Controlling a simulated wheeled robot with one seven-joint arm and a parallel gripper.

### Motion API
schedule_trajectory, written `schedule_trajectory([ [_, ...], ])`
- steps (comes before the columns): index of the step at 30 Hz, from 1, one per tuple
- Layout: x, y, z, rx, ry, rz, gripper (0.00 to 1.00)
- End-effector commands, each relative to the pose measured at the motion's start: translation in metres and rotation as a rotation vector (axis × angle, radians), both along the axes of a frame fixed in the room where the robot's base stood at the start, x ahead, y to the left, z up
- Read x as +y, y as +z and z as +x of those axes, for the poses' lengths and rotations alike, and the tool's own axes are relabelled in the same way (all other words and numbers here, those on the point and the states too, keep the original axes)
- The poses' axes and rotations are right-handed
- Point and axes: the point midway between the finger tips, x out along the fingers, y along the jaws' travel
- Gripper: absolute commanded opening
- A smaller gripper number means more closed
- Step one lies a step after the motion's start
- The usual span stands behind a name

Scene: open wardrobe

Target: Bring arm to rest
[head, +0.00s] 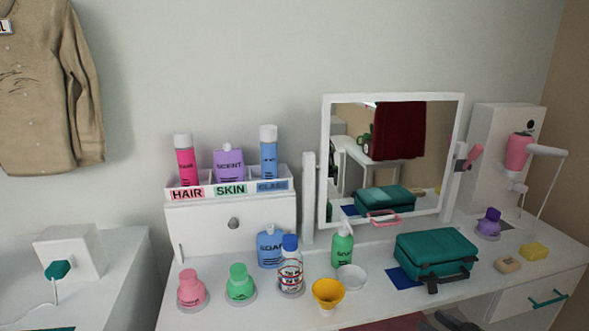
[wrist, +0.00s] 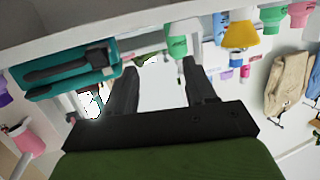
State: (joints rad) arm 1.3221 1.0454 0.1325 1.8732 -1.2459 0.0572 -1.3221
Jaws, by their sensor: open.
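My gripper (wrist: 158,76) shows in the wrist view with its two dark fingers spread wide apart. Nothing is held between them. The wrist picture is turned over, with the white dresser top (wrist: 190,25) along its upper edge. The teal case (wrist: 62,66) lies to the left of the fingers there, and a green bottle (wrist: 182,40) shows beyond the right finger; both are apart from the gripper. In the head view, dark parts at the bottom edge, right of centre, look like my arm's end, mostly cut off.
On the dresser (head: 385,309) stand the teal case (head: 437,256), a yellow cup (head: 328,294), several bottles and a mirror (head: 391,98). A drawer (head: 538,305) sits at the lower right. A beige shirt (head: 45,90) hangs at the left.

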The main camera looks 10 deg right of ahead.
Motion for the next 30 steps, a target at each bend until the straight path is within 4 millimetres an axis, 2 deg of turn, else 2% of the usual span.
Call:
schedule_trajectory([
  [1,0.033,0.016,0.014,0.081,0.090,-0.028,0.55],
  [3,0.074,0.031,0.021,0.215,0.183,-0.055,0.55],
  [7,0.145,0.060,0.015,0.456,0.276,-0.129,0.55],
  [9,0.178,0.076,0.002,0.570,0.284,-0.177,0.55],
  [11,0.203,0.090,-0.013,0.654,0.266,-0.218,0.55],
  [15,0.247,0.123,-0.062,0.795,0.159,-0.291,0.55],
  [18,0.266,0.141,-0.101,0.845,0.054,-0.305,0.55],
  [21,0.275,0.154,-0.135,0.861,-0.040,-0.292,0.55],
  [30,0.276,0.165,-0.219,0.849,-0.251,-0.158,0.55],
])
